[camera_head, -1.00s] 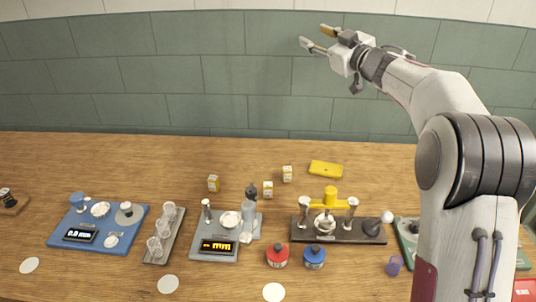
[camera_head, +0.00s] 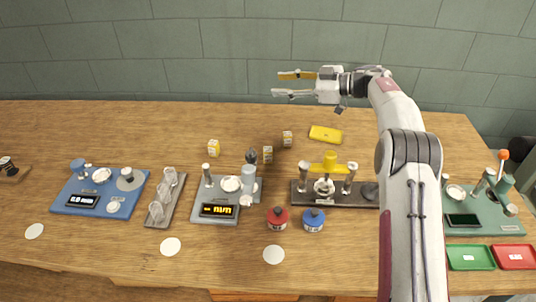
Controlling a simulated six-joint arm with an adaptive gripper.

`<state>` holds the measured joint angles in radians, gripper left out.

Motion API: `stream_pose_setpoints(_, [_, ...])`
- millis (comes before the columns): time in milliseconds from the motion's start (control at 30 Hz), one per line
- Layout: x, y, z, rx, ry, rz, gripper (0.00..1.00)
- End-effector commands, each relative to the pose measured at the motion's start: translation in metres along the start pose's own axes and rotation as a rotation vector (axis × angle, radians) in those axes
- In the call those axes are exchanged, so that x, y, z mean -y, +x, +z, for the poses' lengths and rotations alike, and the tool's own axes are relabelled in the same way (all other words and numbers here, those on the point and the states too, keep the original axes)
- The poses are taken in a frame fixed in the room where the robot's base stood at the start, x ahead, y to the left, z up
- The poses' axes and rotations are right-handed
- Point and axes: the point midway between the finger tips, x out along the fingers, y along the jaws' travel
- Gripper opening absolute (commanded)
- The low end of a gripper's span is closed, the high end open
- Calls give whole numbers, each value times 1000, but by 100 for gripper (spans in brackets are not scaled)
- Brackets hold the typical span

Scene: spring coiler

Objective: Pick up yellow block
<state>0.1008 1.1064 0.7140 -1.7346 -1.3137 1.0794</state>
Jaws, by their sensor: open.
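A flat yellow block (camera_head: 326,134) lies on the wooden table (camera_head: 120,130) toward the back, right of centre. Nothing is on top of it. My gripper (camera_head: 278,84) is open and empty, with its fingers pointing left. In the picture it is above and to the left of the block, apart from it and over the back of the table. One finger shows yellow and the other grey.
Small yellow-white boxes (camera_head: 287,138) stand left of the block. A dark stand with a yellow top (camera_head: 330,160) is in front of it. Red (camera_head: 278,217) and blue (camera_head: 313,219) containers stand nearer. A grey device (camera_head: 220,202) and blue device (camera_head: 98,196) are left.

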Motion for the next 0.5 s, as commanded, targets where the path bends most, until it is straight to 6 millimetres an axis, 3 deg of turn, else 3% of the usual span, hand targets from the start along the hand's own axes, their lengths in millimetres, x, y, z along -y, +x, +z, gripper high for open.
stream_pose_setpoints(33, [10, 2, 16, 7, 12, -38, 40])
stream_pose_setpoints(300, [67, 4, 86, 60, 86, -251, 40])
stream_pose_setpoints(500, [101, -1, 124, 98, 137, -367, 40])
